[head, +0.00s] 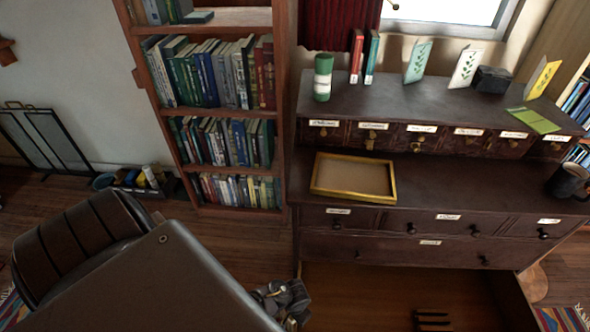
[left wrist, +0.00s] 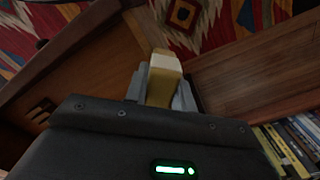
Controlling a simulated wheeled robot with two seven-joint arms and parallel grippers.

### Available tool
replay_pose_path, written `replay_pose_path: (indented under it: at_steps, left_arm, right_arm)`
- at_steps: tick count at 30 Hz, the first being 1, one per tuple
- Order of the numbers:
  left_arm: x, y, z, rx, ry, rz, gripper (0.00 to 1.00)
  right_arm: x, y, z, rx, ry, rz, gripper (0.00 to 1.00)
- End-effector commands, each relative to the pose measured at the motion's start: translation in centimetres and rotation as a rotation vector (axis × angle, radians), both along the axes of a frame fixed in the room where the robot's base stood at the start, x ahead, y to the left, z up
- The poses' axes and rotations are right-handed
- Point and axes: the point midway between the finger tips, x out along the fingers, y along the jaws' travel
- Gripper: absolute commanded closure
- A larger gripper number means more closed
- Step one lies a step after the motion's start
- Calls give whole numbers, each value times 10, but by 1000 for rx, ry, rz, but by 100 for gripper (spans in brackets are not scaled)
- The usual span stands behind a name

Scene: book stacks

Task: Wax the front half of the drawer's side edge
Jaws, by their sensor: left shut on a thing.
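The open drawer (head: 370,295) extends from the bottom of the dark cabinet in the head view. A short stretch of its left side edge (head: 299,269) shows; the rest is hidden by my left gripper or below the picture. My left gripper (head: 292,302) is over that left side. In the left wrist view my left gripper (left wrist: 162,88) is shut on a wax block (left wrist: 166,64), pale on top and yellow below. The block is close to the drawer side (left wrist: 143,30); I cannot tell whether it touches. My right gripper is not in view.
Dark pronged items (head: 431,318) lie in the drawer. A yellow-rimmed tray (head: 318,178) and a dark mug (head: 568,182) stand on the cabinet ledge. A bookcase (head: 283,100) rises at the left. A patterned rug (left wrist: 230,22) lies beyond the drawer.

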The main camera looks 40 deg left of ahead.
Motion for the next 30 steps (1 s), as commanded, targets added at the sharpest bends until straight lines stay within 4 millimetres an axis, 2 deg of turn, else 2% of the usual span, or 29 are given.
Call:
replay_pose_path:
  at_steps: [3, 14, 24, 29, 30]
  left_arm:
    - [-7, -6, 3, -1, -1, 0, 93]
    - [-14, -11, 2, 0, -2, 1, 93]
    - [-35, -27, 1, 0, -2, 1, 93]
    - [-35, -28, -1, 0, -3, 2, 93]
    - [-35, -28, -1, 0, -4, 3, 96]
  right_arm:
    - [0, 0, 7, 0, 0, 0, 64]
    - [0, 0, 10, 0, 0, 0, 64]
    - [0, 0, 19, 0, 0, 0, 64]
    - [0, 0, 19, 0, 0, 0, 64]
    - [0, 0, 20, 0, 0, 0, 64]
